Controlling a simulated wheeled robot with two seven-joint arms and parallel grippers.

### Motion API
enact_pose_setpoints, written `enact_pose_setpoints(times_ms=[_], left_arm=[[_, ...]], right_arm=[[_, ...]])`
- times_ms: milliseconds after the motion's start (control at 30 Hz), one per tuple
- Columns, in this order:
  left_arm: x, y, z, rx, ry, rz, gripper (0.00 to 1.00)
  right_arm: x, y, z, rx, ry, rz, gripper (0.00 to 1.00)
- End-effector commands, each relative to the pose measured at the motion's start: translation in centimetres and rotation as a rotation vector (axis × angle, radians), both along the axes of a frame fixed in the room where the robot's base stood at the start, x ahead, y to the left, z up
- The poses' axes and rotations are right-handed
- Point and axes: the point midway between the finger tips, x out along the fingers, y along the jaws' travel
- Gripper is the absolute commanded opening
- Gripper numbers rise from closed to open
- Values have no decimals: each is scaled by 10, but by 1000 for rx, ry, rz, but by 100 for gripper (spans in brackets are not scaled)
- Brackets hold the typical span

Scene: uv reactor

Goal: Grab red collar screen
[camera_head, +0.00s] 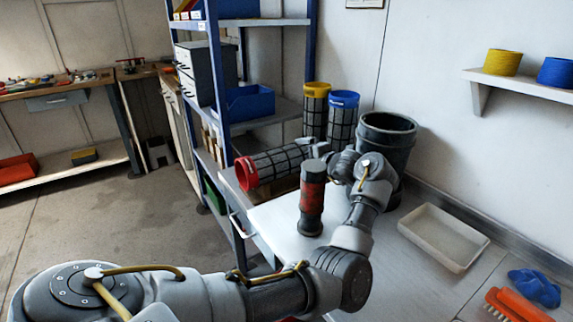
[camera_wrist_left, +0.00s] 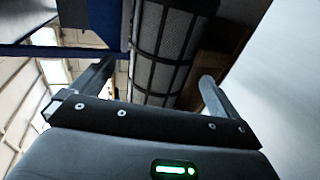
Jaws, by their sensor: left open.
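The red collar screen (camera_head: 282,162) lies on its side on the bench, a black mesh cylinder with its red collar (camera_head: 246,173) facing left in the head view. My left gripper (camera_head: 315,149) is at the screen's right end, its jaws partly hidden behind a dark upright cylinder. In the left wrist view the mesh body (camera_wrist_left: 163,50) shows ahead, between the two spread fingers of the left gripper (camera_wrist_left: 157,75). The fingers are open, and whether they touch the screen I cannot tell. My right gripper is not in view.
The dark cylinder with a red band (camera_head: 312,197) stands close in front of my gripper. Yellow-collar (camera_head: 315,108) and blue-collar (camera_head: 342,118) screens stand behind, beside a black bin (camera_head: 386,135). A blue-framed shelf (camera_head: 218,80) rises at left. A white tray (camera_head: 443,236) lies right.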

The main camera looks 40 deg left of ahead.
Motion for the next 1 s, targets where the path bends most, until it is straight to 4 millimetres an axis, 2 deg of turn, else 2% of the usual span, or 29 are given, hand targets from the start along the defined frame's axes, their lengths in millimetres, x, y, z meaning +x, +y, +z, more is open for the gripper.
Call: enact_pose_setpoints(times_ms=[233, 533, 833, 867, 1000], left_arm=[[3, 14, -5, 1, 0, 2, 100], [12, 52, -20, 1, 1, 3, 100], [14, 56, -23, -1, -3, 2, 100], [14, 56, -23, -1, -3, 2, 99], [14, 56, -23, -1, -3, 2, 80]], right_arm=[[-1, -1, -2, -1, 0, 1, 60], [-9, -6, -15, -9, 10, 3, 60], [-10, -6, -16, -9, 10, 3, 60], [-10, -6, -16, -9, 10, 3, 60], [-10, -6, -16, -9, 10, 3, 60]])
